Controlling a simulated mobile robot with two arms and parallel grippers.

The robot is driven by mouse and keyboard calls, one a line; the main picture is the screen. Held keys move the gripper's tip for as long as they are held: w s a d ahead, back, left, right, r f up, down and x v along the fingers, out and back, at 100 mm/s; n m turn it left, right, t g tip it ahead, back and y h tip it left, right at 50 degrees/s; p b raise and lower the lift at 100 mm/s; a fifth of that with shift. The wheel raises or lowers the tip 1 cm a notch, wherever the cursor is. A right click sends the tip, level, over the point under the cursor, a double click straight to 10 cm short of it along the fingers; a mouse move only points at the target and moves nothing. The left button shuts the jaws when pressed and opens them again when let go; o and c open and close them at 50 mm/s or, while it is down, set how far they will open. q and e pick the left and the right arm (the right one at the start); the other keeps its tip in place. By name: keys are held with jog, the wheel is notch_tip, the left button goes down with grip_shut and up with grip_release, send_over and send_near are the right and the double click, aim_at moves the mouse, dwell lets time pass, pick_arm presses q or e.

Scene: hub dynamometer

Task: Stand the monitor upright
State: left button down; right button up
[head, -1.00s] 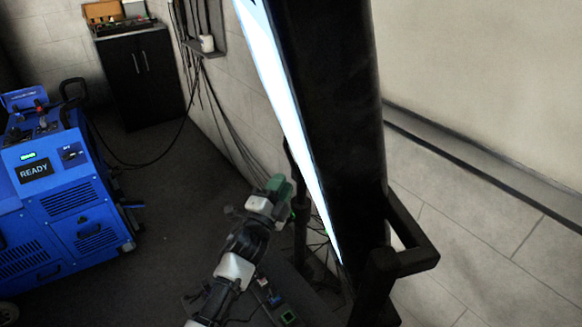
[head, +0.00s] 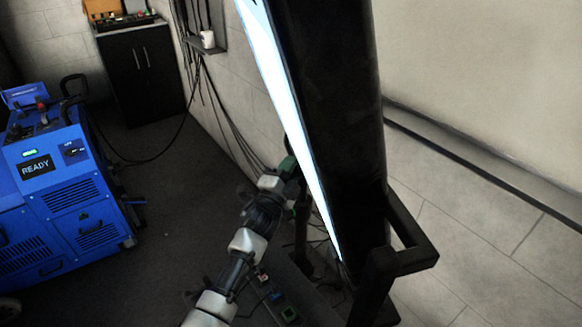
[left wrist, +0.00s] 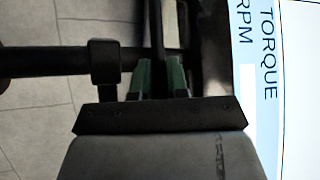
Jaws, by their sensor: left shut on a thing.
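The monitor (head: 330,120) stands large in the middle of the head view, its black back towards me and its bright screen (head: 290,120) seen at a steep slant. It leans in the picture. In the left wrist view its screen (left wrist: 268,70) shows the words TORQUE and RPM turned sideways. My left gripper (head: 290,170) is beside the screen side, its tips partly hidden by the monitor. In the left wrist view the green fingers (left wrist: 160,75) are shut on a narrow dark bar (left wrist: 158,40) next to the screen; how it joins the monitor is unclear. My right gripper is out of view.
A black bracket-like frame (head: 410,258) is at the monitor's lower right. A blue machine marked READY (head: 65,190) stands at the left. A dark cabinet (head: 143,75) is at the back. Cables hang along the wall. The floor between machine and monitor is mostly clear.

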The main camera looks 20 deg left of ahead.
pick_arm(q)
jog(key=s+a+m+g+p, duration=0.2)
jog(key=s+a+m+p, duration=0.1)
jog(key=a+p, duration=0.4)
jog(key=shift+s+a+h+p, duration=0.3)
jog(key=shift+s+p, duration=0.15)
jog(key=shift+s, duration=0.15)
jog(key=c, duration=1.4)
grip_release()
jog(key=shift+s, duration=0.15)
